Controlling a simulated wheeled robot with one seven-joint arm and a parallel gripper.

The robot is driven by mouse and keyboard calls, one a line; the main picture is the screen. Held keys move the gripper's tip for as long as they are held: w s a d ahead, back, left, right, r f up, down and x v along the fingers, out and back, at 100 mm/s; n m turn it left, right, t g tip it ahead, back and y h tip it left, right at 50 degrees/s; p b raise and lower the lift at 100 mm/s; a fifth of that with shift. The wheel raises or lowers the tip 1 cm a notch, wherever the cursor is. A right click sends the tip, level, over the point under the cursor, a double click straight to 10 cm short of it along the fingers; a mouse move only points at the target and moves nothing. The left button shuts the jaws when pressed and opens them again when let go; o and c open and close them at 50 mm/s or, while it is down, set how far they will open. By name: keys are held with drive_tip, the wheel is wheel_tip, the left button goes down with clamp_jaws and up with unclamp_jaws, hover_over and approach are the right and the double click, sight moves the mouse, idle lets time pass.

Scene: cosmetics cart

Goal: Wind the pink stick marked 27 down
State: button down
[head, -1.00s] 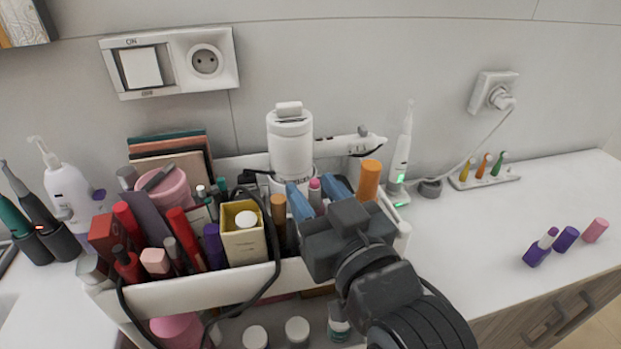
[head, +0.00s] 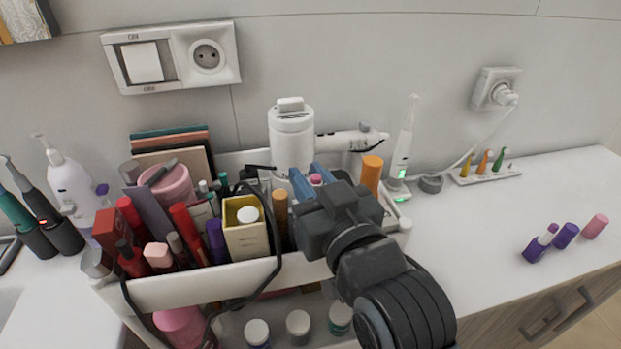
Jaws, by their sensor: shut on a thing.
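A pink stick (head: 316,180) shows its pink top between the two blue fingers of my gripper (head: 312,180), in the right part of the white cart (head: 205,287). My gripper is shut on it, with the dark wrist reaching in from the lower right. The stick's lower part is hidden behind my gripper, and no number 27 can be read.
Close by in the cart are an orange tube (head: 371,172), a brown tube (head: 280,220) and a yellow box (head: 246,228) with a black cable over the rim. An open purple stick (head: 535,247), a purple cap (head: 566,236) and a pink cap (head: 595,227) lie on the white counter.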

drive_tip(key=shift+m+h+p, duration=0.4)
drive_tip(key=shift+h, duration=0.2)
drive_tip(key=shift+w, duration=0.1)
drive_tip(key=shift+f+m+t+h+b, duration=0.3)
drive_tip(key=shift+m+t+h+b, duration=0.35)
drive_tip(key=shift+h, duration=0.35)
drive_tip(key=m+h+b, duration=0.1)
drive_tip(key=h+b, duration=0.1)
drive_tip(key=b, duration=0.1)
drive_tip(key=shift+d+m, duration=0.15)
drive_tip(key=shift+m, duration=0.2)
drive_tip(key=shift+d+r+m+t+h, duration=0.25)
drive_tip(key=shift+m+h, duration=0.15)
drive_tip(key=shift+h, duration=0.4)
drive_tip(key=c, duration=1.1)
unclamp_jaws()
drive_tip(key=shift+o, duration=0.2)
drive_tip(key=shift+a+r+n+y+p, duration=0.1)
drive_tip(key=shift+r+n+y+p, duration=0.15)
drive_tip(key=shift+p, duration=0.2)
